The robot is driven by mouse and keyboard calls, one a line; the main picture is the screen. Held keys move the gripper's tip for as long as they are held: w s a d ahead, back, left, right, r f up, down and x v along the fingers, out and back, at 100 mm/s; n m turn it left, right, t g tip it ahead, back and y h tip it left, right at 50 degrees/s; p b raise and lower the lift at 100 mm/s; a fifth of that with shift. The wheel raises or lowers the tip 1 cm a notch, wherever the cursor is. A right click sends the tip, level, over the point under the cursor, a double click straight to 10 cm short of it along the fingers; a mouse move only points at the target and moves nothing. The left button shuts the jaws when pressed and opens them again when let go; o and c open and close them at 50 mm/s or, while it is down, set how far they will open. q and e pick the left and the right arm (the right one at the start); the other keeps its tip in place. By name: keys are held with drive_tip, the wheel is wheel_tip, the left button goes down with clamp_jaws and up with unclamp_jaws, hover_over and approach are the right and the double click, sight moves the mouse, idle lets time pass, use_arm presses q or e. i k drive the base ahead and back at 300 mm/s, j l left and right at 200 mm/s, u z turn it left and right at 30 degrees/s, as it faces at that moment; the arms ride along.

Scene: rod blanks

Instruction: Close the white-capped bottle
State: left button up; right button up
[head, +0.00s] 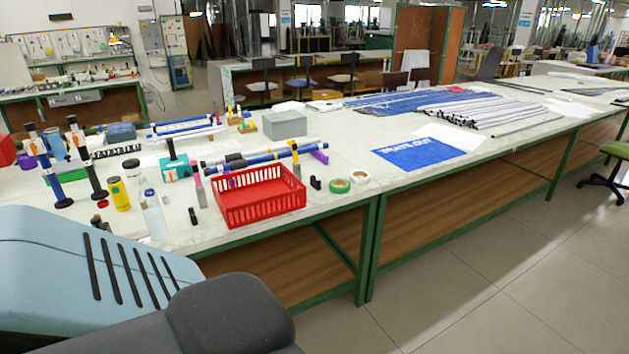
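A clear bottle (154,217) stands upright near the front left edge of the table, with a small bluish thing at its top. I cannot tell whether it is the white-capped bottle or whether its top is open or closed. Another clear bottle with a dark cap (131,167) stands behind it. A small pale thing (143,240) lies on the table edge by the front bottle; it is too small to name. Neither of my grippers shows in the head view. Large parts of my own body fill the lower left.
A red basket (259,201) stands at the table's front edge. A yellow canister (119,194) and dark upright rod holders (88,165) stand left of the clear bottle. Green and white tape rolls (340,186), a grey box (285,124) and a blue sheet (418,154) lie further right.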

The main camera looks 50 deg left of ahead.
sight(148, 202)
drive_tip(key=u, duration=2.65)
drive_tip(key=i+j, duration=0.05)
